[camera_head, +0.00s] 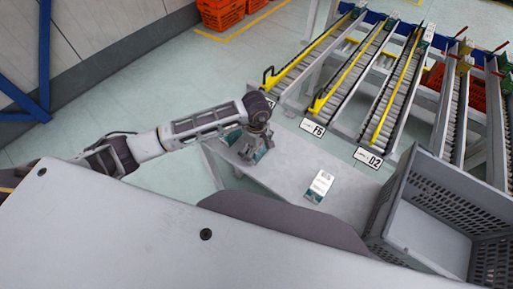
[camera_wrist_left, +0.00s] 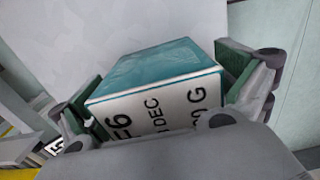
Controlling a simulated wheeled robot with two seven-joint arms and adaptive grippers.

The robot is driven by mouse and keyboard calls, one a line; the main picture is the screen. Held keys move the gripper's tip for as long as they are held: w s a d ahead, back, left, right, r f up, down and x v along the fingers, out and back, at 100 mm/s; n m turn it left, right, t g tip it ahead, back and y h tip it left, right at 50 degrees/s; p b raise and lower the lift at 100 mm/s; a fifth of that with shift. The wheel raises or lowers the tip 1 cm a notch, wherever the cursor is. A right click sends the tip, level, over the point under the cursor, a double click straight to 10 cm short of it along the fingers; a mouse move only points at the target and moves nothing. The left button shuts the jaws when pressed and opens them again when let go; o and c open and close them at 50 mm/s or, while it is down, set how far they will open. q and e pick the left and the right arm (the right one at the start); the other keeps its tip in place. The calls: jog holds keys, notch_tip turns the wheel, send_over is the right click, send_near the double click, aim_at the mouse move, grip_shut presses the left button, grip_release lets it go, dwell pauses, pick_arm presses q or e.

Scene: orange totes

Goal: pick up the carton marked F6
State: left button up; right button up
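The carton marked F6 (camera_wrist_left: 155,85) shows in the left wrist view with a teal face and a white face with black print. It lies between the two green-padded fingers of my left gripper (camera_wrist_left: 165,90). The pads sit close along both sides of the carton; I cannot tell whether both press on it. In the head view my left gripper (camera_head: 256,147) is low over the left end of the grey table, and mostly hides the carton. My right gripper is not in view.
Another carton with a white label (camera_head: 320,185) lies on the table (camera_head: 285,178) to the right. A grey crate (camera_head: 455,190) stands at the right. Roller lanes with signs F6 (camera_head: 312,127) and D2 (camera_head: 367,158) run behind. Orange totes (camera_head: 221,12) stand at the back.

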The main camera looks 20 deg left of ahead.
pick_arm(q)
jog(key=c, duration=1.1)
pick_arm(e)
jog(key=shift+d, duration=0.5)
pick_arm(q)
jog(key=shift+o, duration=0.2)
jog(key=shift+r, duration=0.1)
jog(key=shift+r, duration=0.6)
jog(key=c, duration=0.6)
notch_tip(320, 180, up, 7)
jog(key=shift+f+b, duration=0.2)
jog(key=shift+b, duration=0.35)
jog(key=shift+r, duration=1.05)
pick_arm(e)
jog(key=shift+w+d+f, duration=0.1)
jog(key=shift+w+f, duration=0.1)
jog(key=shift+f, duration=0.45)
